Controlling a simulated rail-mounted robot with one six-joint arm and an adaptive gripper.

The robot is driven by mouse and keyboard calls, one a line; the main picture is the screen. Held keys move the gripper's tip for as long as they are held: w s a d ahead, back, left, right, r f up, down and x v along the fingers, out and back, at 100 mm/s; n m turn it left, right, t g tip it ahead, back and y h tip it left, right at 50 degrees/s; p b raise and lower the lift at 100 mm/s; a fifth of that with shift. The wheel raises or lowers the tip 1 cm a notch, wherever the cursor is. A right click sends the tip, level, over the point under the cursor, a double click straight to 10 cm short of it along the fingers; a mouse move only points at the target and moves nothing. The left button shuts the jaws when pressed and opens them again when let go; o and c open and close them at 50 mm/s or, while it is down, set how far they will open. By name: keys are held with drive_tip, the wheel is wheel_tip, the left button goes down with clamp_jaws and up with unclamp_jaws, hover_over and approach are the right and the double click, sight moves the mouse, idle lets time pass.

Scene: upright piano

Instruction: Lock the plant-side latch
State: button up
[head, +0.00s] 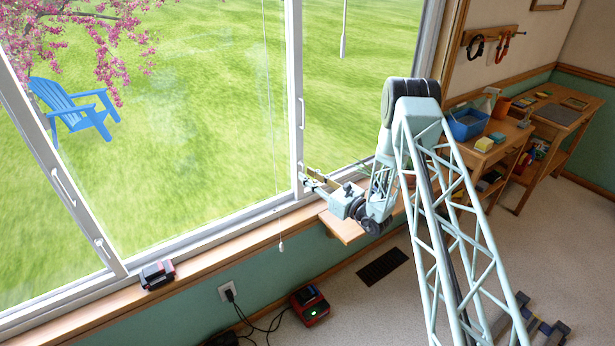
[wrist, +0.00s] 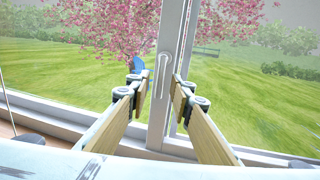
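A pale latch handle (wrist: 160,75) stands upright on the white window post (wrist: 170,40), in the middle of the wrist view. In the head view, a slim handle (head: 302,112) shows on the middle post, above my gripper. My gripper (wrist: 160,88) is open, its two wooden fingers on either side of the post in the wrist view, with nothing held. I cannot tell whether they touch the latch. In the head view my gripper (head: 314,180) is at the foot of the middle post. Another handle (head: 64,187) and a lower fitting (head: 103,249) are on the left post.
A wooden sill (head: 215,243) runs below the window, with a red-and-black item (head: 157,274) on it. A pull cord (head: 281,246) hangs left of my gripper. A charger (head: 310,305) sits on the floor. A cluttered desk (head: 500,150) stands at the right.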

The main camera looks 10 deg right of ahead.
drive_tip(key=v, duration=1.1)
drive_tip(key=shift+s, duration=0.2)
drive_tip(key=shift+d, duration=0.1)
